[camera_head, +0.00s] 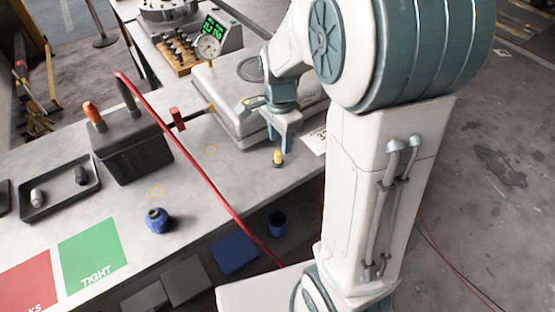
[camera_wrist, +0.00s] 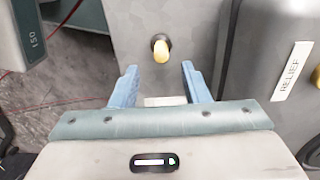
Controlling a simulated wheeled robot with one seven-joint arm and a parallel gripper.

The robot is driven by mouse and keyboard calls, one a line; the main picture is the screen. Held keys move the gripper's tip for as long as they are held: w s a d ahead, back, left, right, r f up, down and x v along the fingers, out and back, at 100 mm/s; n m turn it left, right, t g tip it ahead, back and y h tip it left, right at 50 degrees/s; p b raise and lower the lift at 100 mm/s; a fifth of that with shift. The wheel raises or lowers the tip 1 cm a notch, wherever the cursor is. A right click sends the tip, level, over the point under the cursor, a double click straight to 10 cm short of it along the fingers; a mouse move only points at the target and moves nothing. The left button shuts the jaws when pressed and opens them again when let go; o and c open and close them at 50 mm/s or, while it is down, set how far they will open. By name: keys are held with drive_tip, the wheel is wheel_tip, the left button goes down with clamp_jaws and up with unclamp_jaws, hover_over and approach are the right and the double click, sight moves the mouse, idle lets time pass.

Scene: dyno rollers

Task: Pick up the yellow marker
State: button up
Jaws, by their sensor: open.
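The yellow marker (camera_head: 278,158) stands upright on the grey bench top, small in the head view, near the bench's front edge. In the wrist view the yellow marker (camera_wrist: 161,52) has a dark round base and sits ahead of the fingertips, between their lines. My gripper (camera_head: 283,125) hangs just above and behind it in the head view. In the wrist view my gripper (camera_wrist: 158,72) has its two blue fingers apart with nothing between them. The marker and fingers look apart.
A grey case (camera_head: 222,105) stands close beside my gripper; its RELIEF label (camera_wrist: 291,72) shows in the wrist view. A red cable (camera_head: 185,155) crosses the bench. A dark box (camera_head: 130,145) with an orange-capped terminal and a blue jar (camera_head: 158,221) stand to the left.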

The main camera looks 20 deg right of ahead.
sight(278, 152)
drive_tip(key=shift+a+f, duration=0.2)
drive_tip(key=shift+f, duration=2.8)
clamp_jaws()
